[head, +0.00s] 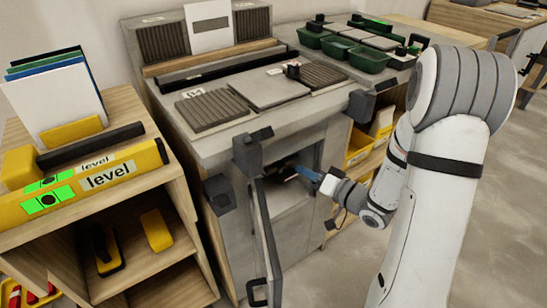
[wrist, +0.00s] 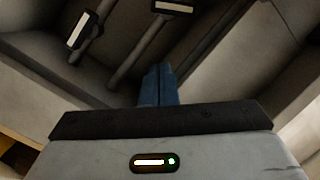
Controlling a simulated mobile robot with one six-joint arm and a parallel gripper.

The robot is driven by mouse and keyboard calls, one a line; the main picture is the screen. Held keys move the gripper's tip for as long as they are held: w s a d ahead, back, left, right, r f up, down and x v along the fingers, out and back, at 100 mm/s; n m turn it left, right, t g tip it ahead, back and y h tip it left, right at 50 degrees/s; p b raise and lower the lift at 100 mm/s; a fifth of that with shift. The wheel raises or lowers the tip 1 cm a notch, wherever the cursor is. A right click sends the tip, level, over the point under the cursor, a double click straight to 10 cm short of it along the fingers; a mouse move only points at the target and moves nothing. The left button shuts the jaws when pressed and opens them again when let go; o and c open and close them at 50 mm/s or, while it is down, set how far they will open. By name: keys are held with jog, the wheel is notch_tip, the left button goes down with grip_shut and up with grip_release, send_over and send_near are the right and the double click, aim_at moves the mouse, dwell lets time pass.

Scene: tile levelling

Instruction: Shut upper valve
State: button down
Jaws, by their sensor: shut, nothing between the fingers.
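My gripper (head: 308,174) reaches into the open compartment in the front of the grey bench in the head view. Its two blue fingers (wrist: 158,85) are together and empty in the wrist view. Beyond them in the wrist view are two pipes, each ending in a dark fitting with a white face. One fitting (wrist: 80,30) is at the upper left, the other (wrist: 172,8) at the top centre. The fingers appear apart from both. I cannot tell which one is the upper valve, or how either is set. In the head view the compartment's inside is dark and partly hidden by my gripper.
The compartment's door (head: 266,240) stands open, left of my gripper. The grey bench (head: 215,145) carries tiles and green bins (head: 368,59). A wooden shelf (head: 150,195) with a yellow level (head: 85,186) stands at the left. Floor is clear at the lower right.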

jog(key=w+a+f+m+b, duration=0.2)
jog(key=w+a+b, duration=0.2)
jog(key=a, duration=0.4)
jog(key=shift+w+a+f+m+h, duration=0.3)
jog(key=shift+w+a+f+m, duration=0.1)
jog(key=shift+w, duration=0.15)
